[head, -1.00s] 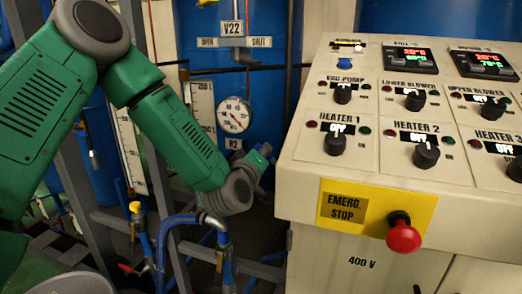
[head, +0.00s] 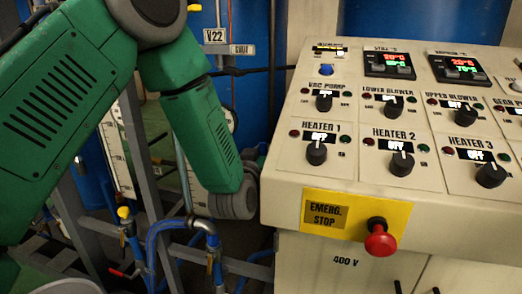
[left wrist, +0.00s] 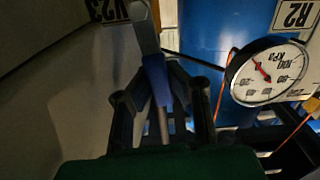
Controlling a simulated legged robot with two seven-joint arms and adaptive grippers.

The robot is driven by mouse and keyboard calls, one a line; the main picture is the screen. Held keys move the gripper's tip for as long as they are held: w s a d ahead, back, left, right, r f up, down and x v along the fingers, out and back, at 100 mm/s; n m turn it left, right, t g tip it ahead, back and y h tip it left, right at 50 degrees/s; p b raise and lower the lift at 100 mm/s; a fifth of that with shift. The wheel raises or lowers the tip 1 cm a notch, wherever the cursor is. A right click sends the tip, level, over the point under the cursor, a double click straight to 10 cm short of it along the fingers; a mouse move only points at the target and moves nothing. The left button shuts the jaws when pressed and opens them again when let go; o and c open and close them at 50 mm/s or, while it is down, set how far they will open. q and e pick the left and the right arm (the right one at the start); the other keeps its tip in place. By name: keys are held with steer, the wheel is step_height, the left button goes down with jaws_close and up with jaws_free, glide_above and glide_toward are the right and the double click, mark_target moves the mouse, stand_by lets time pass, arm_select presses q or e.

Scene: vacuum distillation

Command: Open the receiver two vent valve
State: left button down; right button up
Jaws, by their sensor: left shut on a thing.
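My left arm reaches down between the pipework and the control panel in the head view. Its gripper is mostly hidden there behind the wrist and panel edge. In the left wrist view my left gripper (left wrist: 163,88) is shut on a blue valve handle (left wrist: 154,78), which lies between its dark fingers. A grey metal part extends above the handle, near a label reading V23 (left wrist: 108,10). A blue tank (left wrist: 212,40) labelled R2 (left wrist: 297,15) stands to the right. Whether the valve is open cannot be told. My right gripper is not in view.
The control panel (head: 285,180) with knobs and a red emergency stop (head: 380,240) stands close right of my left wrist. Grey frame posts and blue pipes (head: 160,232) stand below and left. A round kPa gauge (left wrist: 268,72) is right of the gripper.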

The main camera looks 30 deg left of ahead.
arm_select(q)
steer(key=shift+s+d+f+m, duration=0.1)
steer(key=shift+d+f+m, duration=0.15)
steer(key=shift+f, duration=0.2)
steer(key=c, duration=1.5)
jaws_free()
steer(key=shift+a+r, duration=0.1)
steer(key=shift+r, duration=0.05)
steer(key=v, duration=1.1)
steer(key=shift+s, duration=0.4)
